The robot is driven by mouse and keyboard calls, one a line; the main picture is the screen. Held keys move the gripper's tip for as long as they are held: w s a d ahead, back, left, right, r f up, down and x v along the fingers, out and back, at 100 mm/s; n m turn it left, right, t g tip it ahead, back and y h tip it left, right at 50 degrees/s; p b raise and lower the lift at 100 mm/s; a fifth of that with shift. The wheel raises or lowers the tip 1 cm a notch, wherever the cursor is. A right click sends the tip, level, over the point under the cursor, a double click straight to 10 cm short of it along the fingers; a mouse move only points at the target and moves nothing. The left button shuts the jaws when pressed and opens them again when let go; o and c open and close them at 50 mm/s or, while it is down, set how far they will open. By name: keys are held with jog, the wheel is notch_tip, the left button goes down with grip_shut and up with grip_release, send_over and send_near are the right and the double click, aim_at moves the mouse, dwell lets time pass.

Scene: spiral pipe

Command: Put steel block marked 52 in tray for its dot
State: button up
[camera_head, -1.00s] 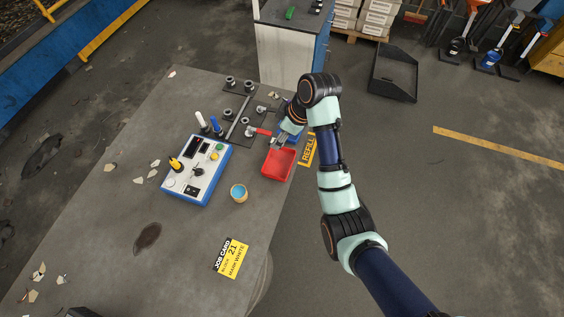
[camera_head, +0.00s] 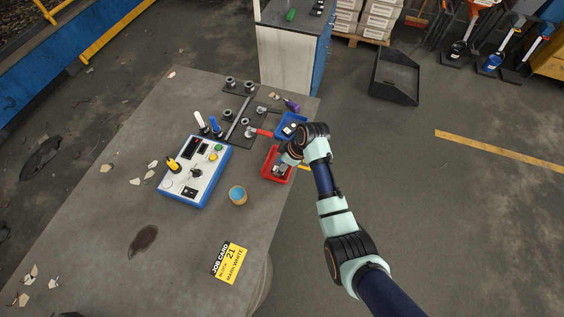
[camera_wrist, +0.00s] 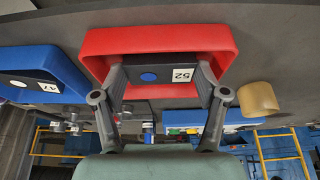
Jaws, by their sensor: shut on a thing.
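My gripper (camera_wrist: 160,85) is shut on a dark steel block (camera_wrist: 180,88) marked 52 on a white label, with a blue dot beside the number. The block is over or inside the red tray (camera_wrist: 155,38); I cannot tell whether it touches the bottom. In the head view my gripper (camera_head: 284,166) is at the red tray (camera_head: 268,172) and hides much of it. The blue tray (camera_head: 283,127) is just behind it, and in the wrist view the blue tray (camera_wrist: 42,57) holds a dark block (camera_wrist: 30,86) marked 47.
A control box (camera_head: 194,173) with knobs and switches stands left of the red tray. Pipe fittings, a red-handled tool (camera_head: 263,132) and a purple-handled tool (camera_head: 291,104) lie behind. The table's left half is mostly clear.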

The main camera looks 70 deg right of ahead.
jog(key=shift+r, duration=0.1)
jog(key=o, duration=1.3)
jog(key=shift+f, duration=0.2)
jog(key=shift+c, duration=0.2)
jog(key=shift+r, duration=0.1)
jog(key=shift+r, duration=0.35)
jog(key=p+v, duration=0.2)
jog(key=v, duration=0.9)
jog(key=shift+s+r, duration=0.2)
